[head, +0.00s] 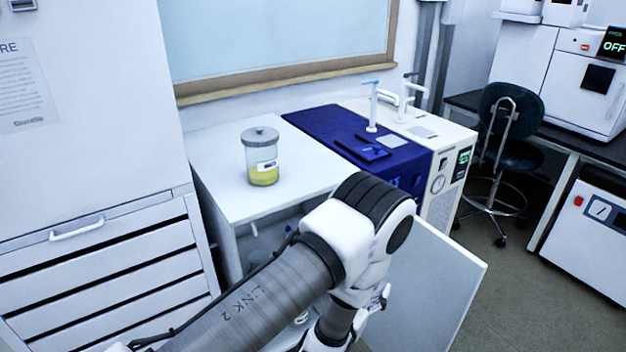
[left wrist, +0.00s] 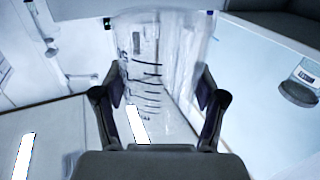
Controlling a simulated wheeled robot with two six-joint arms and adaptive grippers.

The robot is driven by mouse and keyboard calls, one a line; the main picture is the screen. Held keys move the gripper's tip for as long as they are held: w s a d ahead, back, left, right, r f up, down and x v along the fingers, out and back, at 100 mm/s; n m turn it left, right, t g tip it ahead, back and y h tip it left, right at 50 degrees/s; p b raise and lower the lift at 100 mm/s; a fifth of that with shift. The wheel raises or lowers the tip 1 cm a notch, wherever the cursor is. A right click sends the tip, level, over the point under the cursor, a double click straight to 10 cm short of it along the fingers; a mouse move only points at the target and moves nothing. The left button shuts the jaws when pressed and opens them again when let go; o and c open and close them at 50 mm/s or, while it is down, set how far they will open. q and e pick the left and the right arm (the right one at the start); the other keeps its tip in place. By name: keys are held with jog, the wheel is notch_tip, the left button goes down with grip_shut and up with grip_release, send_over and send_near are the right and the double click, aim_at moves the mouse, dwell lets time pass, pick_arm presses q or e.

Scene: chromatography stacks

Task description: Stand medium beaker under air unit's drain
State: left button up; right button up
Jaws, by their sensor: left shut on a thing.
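My left gripper (left wrist: 160,88) is shut on a clear beaker (left wrist: 143,60) with dark graduation marks, its fingers on either side of the wall. The beaker looks empty. In the head view my left arm reaches in from the bottom, and its wrist hides the gripper and beaker. At the back stand a blue unit (head: 325,122) and a white unit (head: 452,150), each with a white tap-like spout on top, the blue unit's spout (head: 373,108) and the white unit's spout (head: 404,100). I cannot read which is the air unit. My right gripper is not in view.
A lidded jar with yellow contents (head: 262,160) stands on the white bench (head: 220,160); a jar also shows in the left wrist view (left wrist: 300,82). An open cabinet door (head: 440,280) juts out at front right. A stool (head: 505,130) stands to the right.

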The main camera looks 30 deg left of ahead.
pick_arm(q)
jog(key=w+a+r+n+y, duration=0.2)
jog(key=w+a+r, duration=0.4)
jog(key=a, duration=0.3)
jog(key=w+a+r+n+g+y+b, duration=0.1)
jog(key=w+a+r+n+y, duration=0.1)
jog(key=w+a+r+y, duration=0.2)
jog(key=w+a+r, duration=0.3)
jog(key=a, duration=0.2)
jog(key=shift+w+a+r, duration=0.2)
jog(key=shift+a+r, duration=0.1)
jog(key=shift+a, duration=0.05)
